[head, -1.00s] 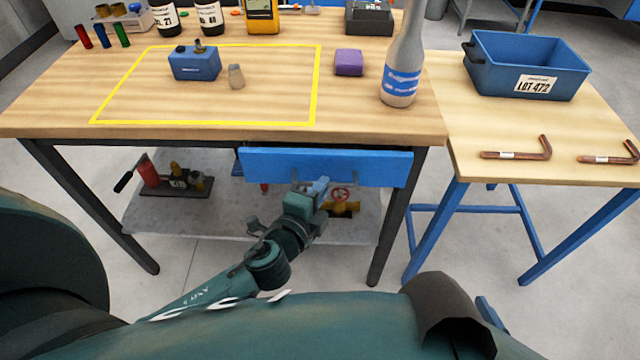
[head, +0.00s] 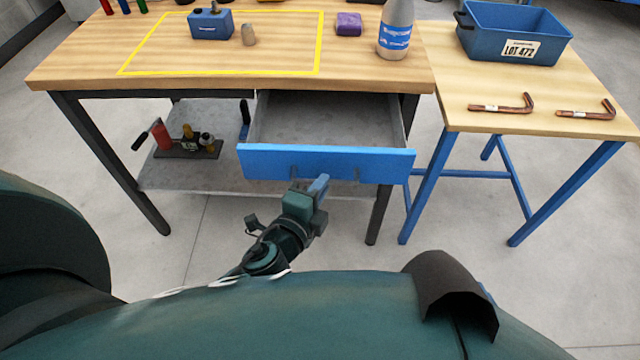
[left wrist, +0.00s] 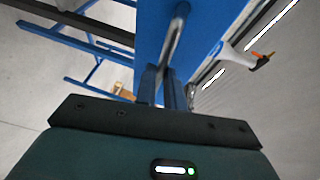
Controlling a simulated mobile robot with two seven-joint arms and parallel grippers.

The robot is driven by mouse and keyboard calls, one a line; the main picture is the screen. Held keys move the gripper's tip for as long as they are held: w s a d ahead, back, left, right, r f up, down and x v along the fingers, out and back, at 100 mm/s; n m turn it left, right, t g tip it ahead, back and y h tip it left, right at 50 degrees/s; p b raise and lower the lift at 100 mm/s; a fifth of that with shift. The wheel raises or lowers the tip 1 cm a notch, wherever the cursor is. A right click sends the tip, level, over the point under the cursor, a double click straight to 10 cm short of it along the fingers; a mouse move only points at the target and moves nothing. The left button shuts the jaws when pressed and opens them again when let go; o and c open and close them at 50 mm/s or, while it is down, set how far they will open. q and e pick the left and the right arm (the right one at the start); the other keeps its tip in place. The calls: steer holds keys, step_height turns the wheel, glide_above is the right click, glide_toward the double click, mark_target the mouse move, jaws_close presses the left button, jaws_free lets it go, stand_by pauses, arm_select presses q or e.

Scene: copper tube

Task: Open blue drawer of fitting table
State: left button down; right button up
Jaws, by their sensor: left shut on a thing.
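The blue drawer (head: 326,164) of the fitting table (head: 240,80) is pulled out, and its grey interior (head: 325,118) shows and looks empty. My left gripper (head: 312,187) is at the drawer front, below its middle. In the left wrist view the fingers (left wrist: 162,88) are shut on the bar handle (left wrist: 176,35) of the blue drawer front (left wrist: 150,30). The part of the handle between the fingers is hidden. My right gripper is not in view.
On the table stand a bottle (head: 396,30), a blue box (head: 211,25), a small beige piece (head: 248,35) and a purple block (head: 348,23). A side table (head: 550,90) holds a blue bin (head: 512,35) and two copper tubes (head: 502,107). A lower shelf (head: 160,175) holds tools.

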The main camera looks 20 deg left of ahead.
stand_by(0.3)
arm_select(q)
steer(key=c, duration=1.5)
jaws_free()
steer(key=shift+s, duration=0.1)
